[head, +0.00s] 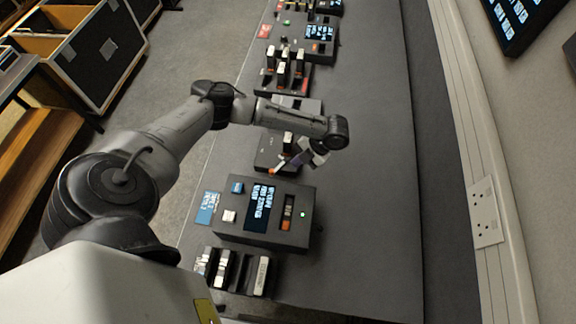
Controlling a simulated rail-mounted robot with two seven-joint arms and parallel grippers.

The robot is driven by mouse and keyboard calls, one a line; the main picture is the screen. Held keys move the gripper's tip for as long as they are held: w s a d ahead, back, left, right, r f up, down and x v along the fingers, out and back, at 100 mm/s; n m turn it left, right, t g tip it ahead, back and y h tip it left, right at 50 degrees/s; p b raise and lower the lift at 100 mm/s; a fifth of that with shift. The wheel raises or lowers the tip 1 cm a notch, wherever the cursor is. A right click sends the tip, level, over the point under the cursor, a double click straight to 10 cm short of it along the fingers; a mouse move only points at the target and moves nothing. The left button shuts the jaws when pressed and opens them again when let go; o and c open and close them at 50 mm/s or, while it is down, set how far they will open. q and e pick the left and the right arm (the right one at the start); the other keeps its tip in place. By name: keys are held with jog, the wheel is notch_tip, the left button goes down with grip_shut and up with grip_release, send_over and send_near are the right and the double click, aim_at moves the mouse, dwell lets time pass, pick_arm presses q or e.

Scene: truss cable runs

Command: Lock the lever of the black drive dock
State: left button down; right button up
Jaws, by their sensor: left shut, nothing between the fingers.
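A dark, low dock (265,158) sits on the grey bench, just beyond a box with a lit screen. It looks like the black drive dock, but I cannot read a label on it. A thin pale piece with an orange end (276,168) shows at its near side; it may be the lever, and its exact position is unclear. My left gripper (296,160) is shut and empty, pointing down over the right part of the dock. It hides part of the dock, and I cannot tell whether it touches it. My right gripper is not in view.
The black box with a lit blue screen (259,208) and a green light stands nearer. A rack with pale-fronted modules (262,275) is at the near edge. Another rack (287,75) and a screen unit (320,40) stand farther back. The bench's right side (375,210) is clear.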

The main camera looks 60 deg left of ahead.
pick_arm(q)
jog(key=x, duration=0.9)
jog(key=shift+s+f, duration=0.1)
jog(key=shift+f, duration=0.05)
jog(key=shift+s+a, duration=0.1)
